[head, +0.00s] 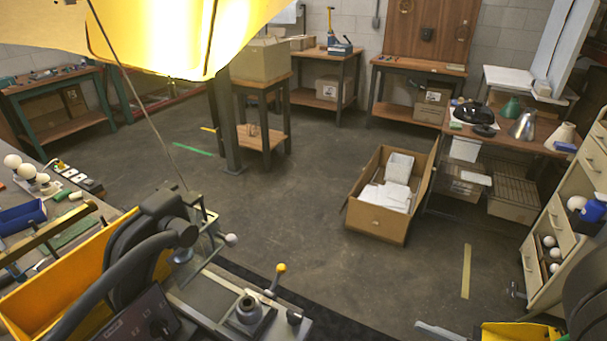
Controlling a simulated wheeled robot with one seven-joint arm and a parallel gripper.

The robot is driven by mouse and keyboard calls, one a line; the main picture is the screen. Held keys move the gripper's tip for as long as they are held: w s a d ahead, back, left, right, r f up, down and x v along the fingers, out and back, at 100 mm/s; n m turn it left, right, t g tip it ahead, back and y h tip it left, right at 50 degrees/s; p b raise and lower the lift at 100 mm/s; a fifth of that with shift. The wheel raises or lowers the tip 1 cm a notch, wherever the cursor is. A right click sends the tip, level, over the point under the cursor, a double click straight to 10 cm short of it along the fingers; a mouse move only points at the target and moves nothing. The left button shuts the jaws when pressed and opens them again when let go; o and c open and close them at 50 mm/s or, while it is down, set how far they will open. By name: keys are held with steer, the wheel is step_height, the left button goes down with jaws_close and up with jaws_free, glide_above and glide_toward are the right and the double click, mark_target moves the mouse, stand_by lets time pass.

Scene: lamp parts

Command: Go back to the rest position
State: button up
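My gripper does not show in the head view, so what it holds, if anything, cannot be seen. Lamp parts lie on a wooden table at the right: a black round part (472,112), a green shade (511,107), a grey metal shade (523,125) and a pale shade (562,135). White bulbs (550,254) lie in an open drawer of the beige cabinet (585,205) at the right edge. More white round bulbs (26,170) stand on the bench at the left.
An open cardboard box (377,222) with white contents stands on the floor right of centre. A small table (262,138) carries a closed carton (261,60). Workbenches line the back wall. A yellow panel (180,30) blocks the upper left.

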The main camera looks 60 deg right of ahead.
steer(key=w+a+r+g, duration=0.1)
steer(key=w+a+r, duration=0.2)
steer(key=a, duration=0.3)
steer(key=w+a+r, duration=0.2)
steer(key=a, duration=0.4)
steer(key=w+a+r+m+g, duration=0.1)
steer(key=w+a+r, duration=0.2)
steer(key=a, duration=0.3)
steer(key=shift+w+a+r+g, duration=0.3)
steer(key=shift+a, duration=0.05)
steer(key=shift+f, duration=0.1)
